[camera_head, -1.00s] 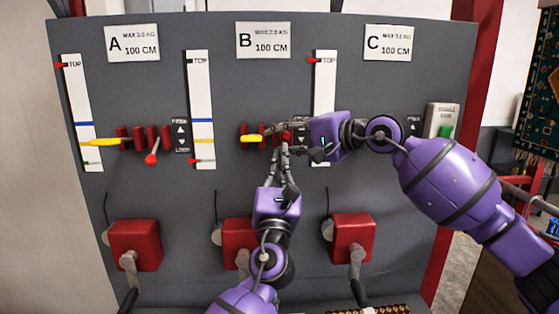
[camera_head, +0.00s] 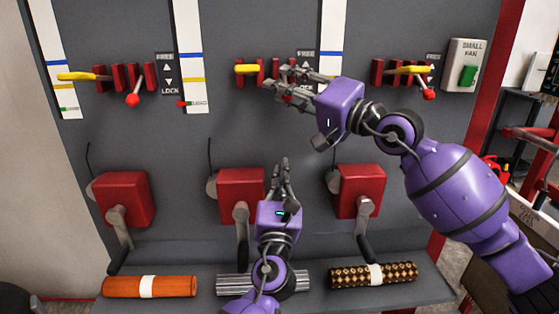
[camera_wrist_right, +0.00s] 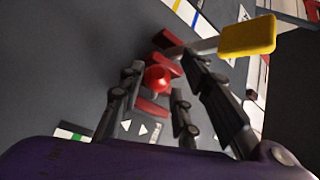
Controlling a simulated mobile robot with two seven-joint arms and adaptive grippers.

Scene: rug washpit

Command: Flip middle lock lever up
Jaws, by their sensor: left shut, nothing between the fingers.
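The middle lock lever's red ball (camera_wrist_right: 158,78) shows in the right wrist view, between the spread fingers of my right gripper (camera_wrist_right: 160,72). I cannot tell whether they touch it. In the head view my right gripper (camera_head: 274,85) is in front of the middle lever group and hides most of the red lever. The yellow handle (camera_head: 247,69) of this group sticks out to the left; it also shows in the wrist view (camera_wrist_right: 248,35). The FREE/LOCK plate (camera_head: 306,60) is partly covered. My left gripper (camera_head: 283,165) is shut and empty, below the levers.
Red crank boxes (camera_head: 122,198) line the lower panel; the middle one (camera_head: 240,195) is beside my left gripper. The left lever's red ball (camera_head: 132,100) hangs low; another red ball (camera_head: 429,94) is at right. Rolled rugs (camera_head: 150,287) lie along the bottom ledge.

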